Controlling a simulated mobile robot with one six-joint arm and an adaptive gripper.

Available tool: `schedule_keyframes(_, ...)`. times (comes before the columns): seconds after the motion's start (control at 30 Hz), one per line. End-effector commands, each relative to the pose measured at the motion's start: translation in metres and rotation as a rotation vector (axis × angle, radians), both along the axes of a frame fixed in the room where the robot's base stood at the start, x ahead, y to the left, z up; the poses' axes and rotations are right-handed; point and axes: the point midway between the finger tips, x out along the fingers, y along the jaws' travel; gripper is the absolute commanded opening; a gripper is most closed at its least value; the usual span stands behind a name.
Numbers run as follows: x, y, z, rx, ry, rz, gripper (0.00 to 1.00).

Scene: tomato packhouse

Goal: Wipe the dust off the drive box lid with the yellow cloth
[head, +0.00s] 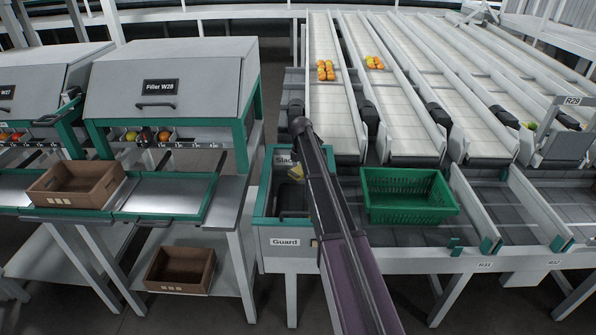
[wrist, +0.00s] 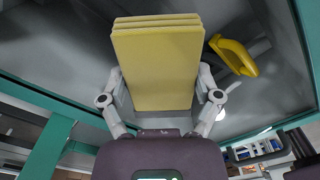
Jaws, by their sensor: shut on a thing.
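My gripper (wrist: 160,100) is shut on a folded yellow cloth (wrist: 158,55), a thick layered pad that shows between its two fingers. In the head view my arm hides most of the gripper; a small patch of the yellow cloth (head: 299,171) shows beside the arm. It is over a teal-rimmed box (head: 260,202) with a "Guard" label on its front and a partly hidden "Slack" label at its back. In the wrist view a grey surface (wrist: 65,50) with teal edges lies beyond the cloth. I cannot tell whether the cloth touches it, and no dust can be made out.
A curved yellow handle-like part (wrist: 233,55) is right of the cloth in the wrist view. A green crate (head: 410,212) stands right of the box. Filler W28 (head: 170,90) and a brown crate (head: 75,184) are to the left. Conveyor lanes with tomatoes run behind.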

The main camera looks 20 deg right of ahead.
Motion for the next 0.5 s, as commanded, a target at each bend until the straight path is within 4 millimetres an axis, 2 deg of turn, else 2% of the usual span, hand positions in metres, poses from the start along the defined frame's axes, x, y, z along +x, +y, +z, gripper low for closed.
schedule_keyframes(0.2,-0.0029,-0.0084,0.0006,0.0,0.0,-0.001,0.43)
schedule_keyframes(0.5,-0.0028,-0.0085,0.0007,0.001,0.0,0.0,0.43)
